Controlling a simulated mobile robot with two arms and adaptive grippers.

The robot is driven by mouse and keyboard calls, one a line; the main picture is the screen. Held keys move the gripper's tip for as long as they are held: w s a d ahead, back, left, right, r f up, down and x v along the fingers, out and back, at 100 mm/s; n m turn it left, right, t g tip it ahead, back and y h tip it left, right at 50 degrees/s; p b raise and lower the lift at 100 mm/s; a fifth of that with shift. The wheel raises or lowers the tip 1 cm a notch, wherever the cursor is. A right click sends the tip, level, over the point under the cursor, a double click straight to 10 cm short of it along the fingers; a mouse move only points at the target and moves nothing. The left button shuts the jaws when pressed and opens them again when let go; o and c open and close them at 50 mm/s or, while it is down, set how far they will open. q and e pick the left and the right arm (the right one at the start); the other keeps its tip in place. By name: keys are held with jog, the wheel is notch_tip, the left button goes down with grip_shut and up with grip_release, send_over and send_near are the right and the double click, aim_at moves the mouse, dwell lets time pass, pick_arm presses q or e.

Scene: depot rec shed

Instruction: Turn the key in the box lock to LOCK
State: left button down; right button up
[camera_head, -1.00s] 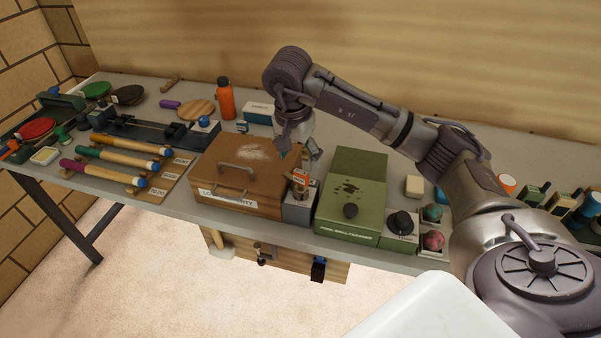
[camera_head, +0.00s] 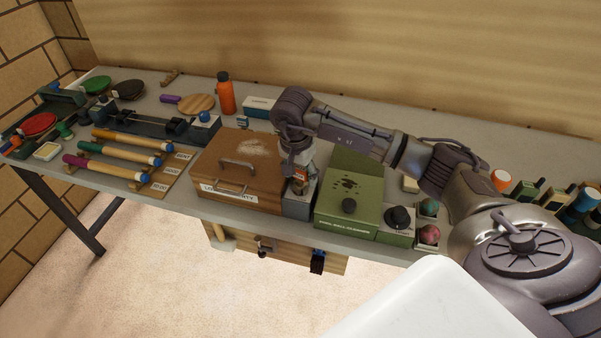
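A brown wooden box (camera_head: 222,173) with a metal handle and a white lettered label stands on the bench. At its right side is a small grey lock block (camera_head: 296,206). An orange piece (camera_head: 299,172), which looks like the key or its tag, shows above the block, partly hidden by my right gripper. My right gripper (camera_head: 298,183) points down directly over the block at this orange piece. Its fingers are small and dark here, so I cannot tell whether they are closed on it. The lock's markings are too small to read. My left gripper is not in view.
A green ball-cleaner box (camera_head: 345,215) with a black knob stands close right of the lock block. An orange bottle (camera_head: 226,95) and a blue-and-white box (camera_head: 259,107) stand behind the wooden box. Several coloured-tipped handles (camera_head: 118,152) lie to the left.

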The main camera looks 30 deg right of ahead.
jog(key=c, duration=0.8)
jog(key=shift+f+n+b, duration=0.1)
jog(key=shift+n+b, duration=0.5)
jog(key=n+b, duration=0.2)
jog(key=n, duration=0.1)
jog(key=shift+t, duration=0.3)
jog(key=shift+n, duration=0.4)
jog(key=o, duration=1.2)
jog(key=shift+r, duration=0.2)
